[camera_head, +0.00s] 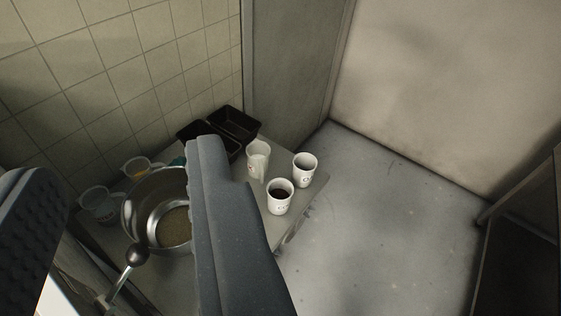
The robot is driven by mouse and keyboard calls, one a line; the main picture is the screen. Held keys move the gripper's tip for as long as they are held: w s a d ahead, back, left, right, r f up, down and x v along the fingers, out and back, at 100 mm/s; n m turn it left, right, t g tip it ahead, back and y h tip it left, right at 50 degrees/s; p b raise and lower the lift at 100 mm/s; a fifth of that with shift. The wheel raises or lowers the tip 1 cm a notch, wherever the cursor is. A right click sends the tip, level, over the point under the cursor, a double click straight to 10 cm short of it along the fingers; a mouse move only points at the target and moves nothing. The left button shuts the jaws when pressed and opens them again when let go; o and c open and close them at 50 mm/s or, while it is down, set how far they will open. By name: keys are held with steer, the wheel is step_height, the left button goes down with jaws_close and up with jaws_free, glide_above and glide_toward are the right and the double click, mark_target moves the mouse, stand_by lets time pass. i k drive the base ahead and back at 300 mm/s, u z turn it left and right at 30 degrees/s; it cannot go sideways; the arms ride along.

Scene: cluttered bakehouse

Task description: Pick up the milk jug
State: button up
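My gripper (122,168) is open. One dark finger is at the left edge and the other stands across the middle, with a wide gap between them. A pale, see-through jug (97,204) stands at the left of the table, seen between the fingers and not touched, as far as I can see. It looks most like the milk jug, but I cannot read its contents clearly. A similar jug (138,168) with something yellow stands behind it, near the wall.
A metal bowl (135,214) with brown grain-like contents stands right of the pale jug. White cups (279,197) and black tins (234,124) share the table (255,217). A tiled wall (110,70) stands behind; the floor (375,225) at right is clear.

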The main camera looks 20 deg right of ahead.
mark_target(258, 152)
steer(key=z, duration=0.05)
steer(key=k, duration=0.65)
steer(key=z, duration=0.25)
steer(key=i, duration=0.75)
steer(key=z, duration=0.55)
steer(key=i, duration=1.1)
steer(key=u, duration=0.35)
